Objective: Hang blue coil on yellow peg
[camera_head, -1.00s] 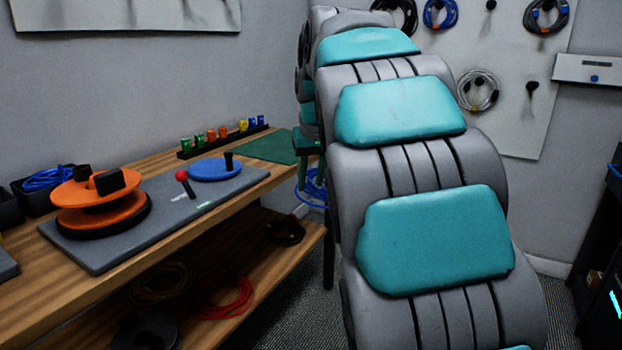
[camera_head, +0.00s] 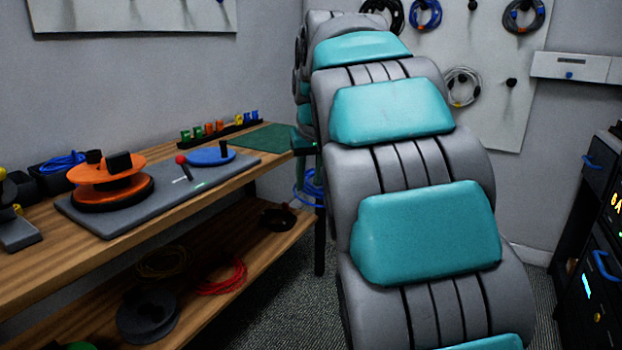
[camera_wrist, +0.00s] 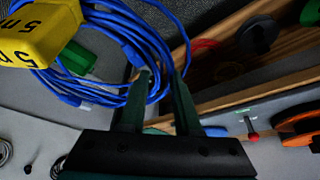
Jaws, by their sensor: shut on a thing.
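My gripper (camera_wrist: 162,85) is shut on the blue coil (camera_wrist: 160,50), whose strands pass between and around the dark green fingers in the wrist view. A large yellow tag (camera_wrist: 42,38) with black lettering is close to the coil at the upper left. In the head view, the held blue coil (camera_head: 309,188) hangs past the bench's right end, mostly hidden behind my arm. My gripper (camera_head: 304,150) shows only partly there. The wall board has several pegs, but I cannot make out a yellow one.
A wall board (camera_head: 508,125) carries another blue coil (camera_head: 425,15), a grey coil (camera_head: 462,88) and dark coils. The wooden bench (camera_head: 215,198) holds an orange reel (camera_head: 105,170) and a row of coloured clips (camera_head: 220,128). A dark cabinet (camera_head: 590,240) stands at right.

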